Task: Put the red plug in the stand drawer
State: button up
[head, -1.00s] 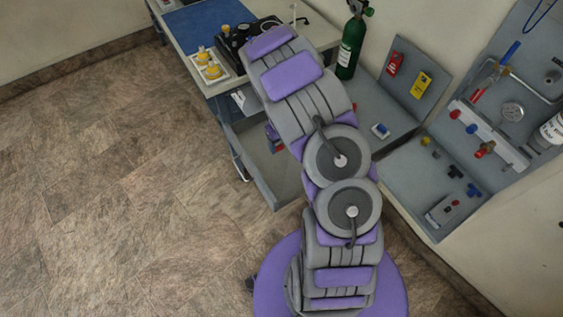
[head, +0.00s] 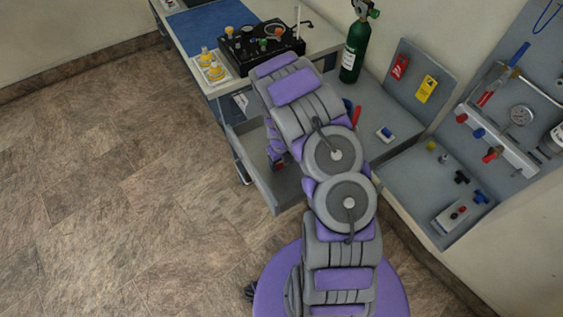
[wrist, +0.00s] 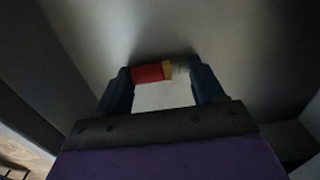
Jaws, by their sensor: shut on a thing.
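The red plug (wrist: 148,73) has a red body, a brass-coloured band and a silvery end. My gripper (wrist: 166,76) is shut on it, with the plug lying across between the two blue fingers. In the head view my gripper (head: 279,166) is low, inside or just over the open stand drawer (head: 250,172), with a little red showing at its tip. The wrist view shows grey surfaces close around the plug. I cannot tell whether the plug touches the drawer floor. My arm hides the drawer's right part.
Above the drawer, the stand top (head: 222,88) holds a black console (head: 262,45) and yellow-topped fittings (head: 213,70). A green cylinder (head: 355,50) stands behind. At right are a grey shelf (head: 420,180) with small fittings and a wall panel with tools. Floor at left is clear.

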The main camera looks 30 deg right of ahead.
jog(key=shift+f, duration=0.1)
jog(key=o, duration=1)
jog(key=shift+o, duration=0.2)
jog(key=shift+d+r, duration=0.1)
jog(key=shift+r, duration=0.65)
notch_tip(320, 180, up, 11)
jog(key=p, duration=0.3)
notch_tip(320, 180, up, 15)
jog(key=n, duration=1.1)
send_over(282, 163)
jog(key=s+a, duration=0.5)
jog(key=s, duration=0.2)
jog(key=s+a+r+n, duration=0.3)
jog(key=s+r+n, duration=0.1)
jog(key=s+n, duration=0.4)
jog(key=s+a+r+n+g, duration=0.1)
jog(key=s+a+r+n, duration=0.2)
jog(key=s+r+n, duration=0.2)
jog(key=s+a+r+n, duration=0.3)
jog(key=s+r+n, duration=0.2)
jog(key=s+n, duration=0.6)
jog(key=shift+s+a+r+n+g, duration=0.2)
jog(key=shift+s+a+n+g, duration=0.15)
jog(key=shift+s, duration=0.45)
